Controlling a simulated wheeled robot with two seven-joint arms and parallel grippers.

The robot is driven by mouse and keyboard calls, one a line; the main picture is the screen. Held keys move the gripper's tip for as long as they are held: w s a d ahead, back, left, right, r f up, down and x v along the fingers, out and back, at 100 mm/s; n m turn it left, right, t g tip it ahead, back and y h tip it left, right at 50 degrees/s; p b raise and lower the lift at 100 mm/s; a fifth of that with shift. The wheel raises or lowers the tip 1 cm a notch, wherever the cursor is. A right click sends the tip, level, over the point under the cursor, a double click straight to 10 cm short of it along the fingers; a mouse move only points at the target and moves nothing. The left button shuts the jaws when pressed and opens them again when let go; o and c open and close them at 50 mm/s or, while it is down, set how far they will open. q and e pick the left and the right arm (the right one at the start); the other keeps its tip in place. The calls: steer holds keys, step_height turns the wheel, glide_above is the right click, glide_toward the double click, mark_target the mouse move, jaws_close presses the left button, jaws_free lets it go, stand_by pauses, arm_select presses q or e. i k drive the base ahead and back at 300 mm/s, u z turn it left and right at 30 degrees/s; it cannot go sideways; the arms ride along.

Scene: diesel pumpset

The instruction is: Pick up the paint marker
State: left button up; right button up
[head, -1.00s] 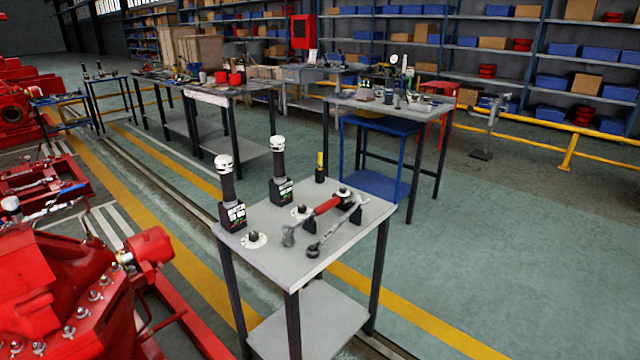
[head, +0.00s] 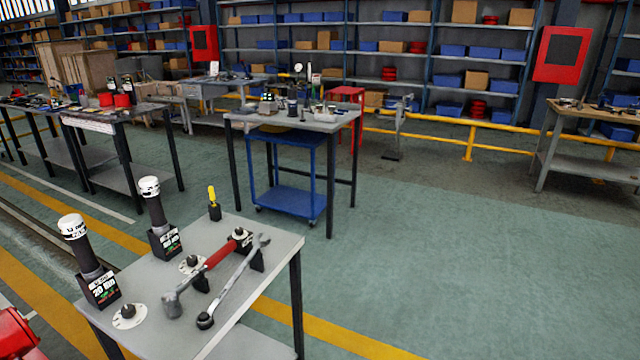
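A small yellow-topped marker (head: 212,194) stands upright in a black holder (head: 215,212) at the back edge of the near grey table (head: 262,232). It looks like the paint marker, but it is too small to be sure. Neither of my grippers is in the head view.
On the near table are two dark tools with white caps (head: 94,262) (head: 160,220), a red-handled hammer (head: 205,268) and a wrench (head: 232,285). A cluttered workbench (head: 290,122) with a blue cart (head: 287,200) stands behind. Open green floor (head: 430,260) lies to the right.

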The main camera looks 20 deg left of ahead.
mark_target(211, 189)
steer(key=z, duration=0.3)
steer(key=i, duration=1.7)
steer(key=u, duration=0.5)
